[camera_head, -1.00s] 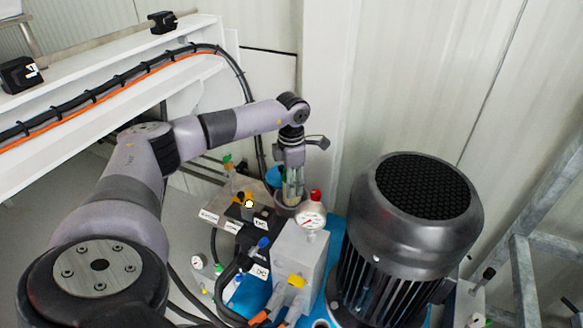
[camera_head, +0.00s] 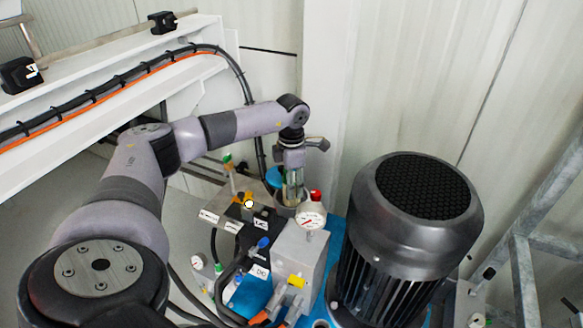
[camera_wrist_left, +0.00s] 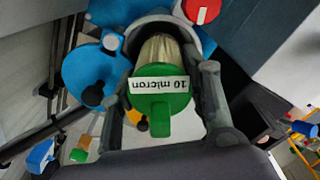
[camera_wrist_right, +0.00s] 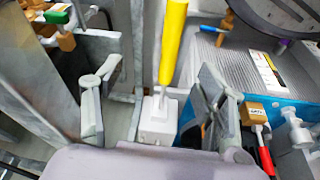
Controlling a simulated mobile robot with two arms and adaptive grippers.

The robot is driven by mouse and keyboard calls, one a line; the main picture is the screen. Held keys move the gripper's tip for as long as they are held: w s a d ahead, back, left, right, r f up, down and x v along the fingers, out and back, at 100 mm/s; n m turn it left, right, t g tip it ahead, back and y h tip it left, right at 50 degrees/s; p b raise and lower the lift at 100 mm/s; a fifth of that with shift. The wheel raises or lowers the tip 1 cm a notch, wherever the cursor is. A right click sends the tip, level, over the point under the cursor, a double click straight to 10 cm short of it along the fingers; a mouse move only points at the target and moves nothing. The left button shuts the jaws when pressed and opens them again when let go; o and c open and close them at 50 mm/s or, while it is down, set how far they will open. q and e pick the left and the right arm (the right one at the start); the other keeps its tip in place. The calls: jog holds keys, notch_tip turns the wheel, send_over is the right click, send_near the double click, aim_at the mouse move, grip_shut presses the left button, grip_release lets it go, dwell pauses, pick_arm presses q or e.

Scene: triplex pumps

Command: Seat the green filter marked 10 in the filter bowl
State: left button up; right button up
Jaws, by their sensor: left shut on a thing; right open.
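The green filter (camera_wrist_left: 160,105), labelled "10 micron", has a green cap with a handle and a pale pleated body. My left gripper (camera_wrist_left: 165,125) is shut on its green cap, one finger on each side. In the left wrist view the far end of the pleated body is inside the grey rim of the filter bowl (camera_wrist_left: 150,22). In the head view the bowl (camera_head: 285,211) is partly hidden behind the gauge, with the left gripper (camera_head: 292,188) upright above it. How deep the filter sits cannot be told. My right gripper (camera_wrist_right: 158,90) is open; its fingers stand apart.
A red-topped gauge (camera_head: 311,216) stands close beside the bowl. A blue cap (camera_head: 274,177) is behind it. A big dark motor (camera_head: 412,230) stands to the right. A yellow-handled lever (camera_wrist_right: 171,45) on a white block shows between the right fingers.

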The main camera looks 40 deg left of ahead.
pick_arm(q)
jog(key=shift+f+b, duration=0.35)
jog(key=shift+f, duration=0.35)
pick_arm(e)
jog(key=shift+v, duration=1.35)
pick_arm(q)
jog(key=o, duration=1.5)
jog(key=shift+f, duration=0.1)
jog(key=shift+c, duration=0.2)
notch_tip(320, 180, up, 12)
jog(key=shift+r, duration=0.1)
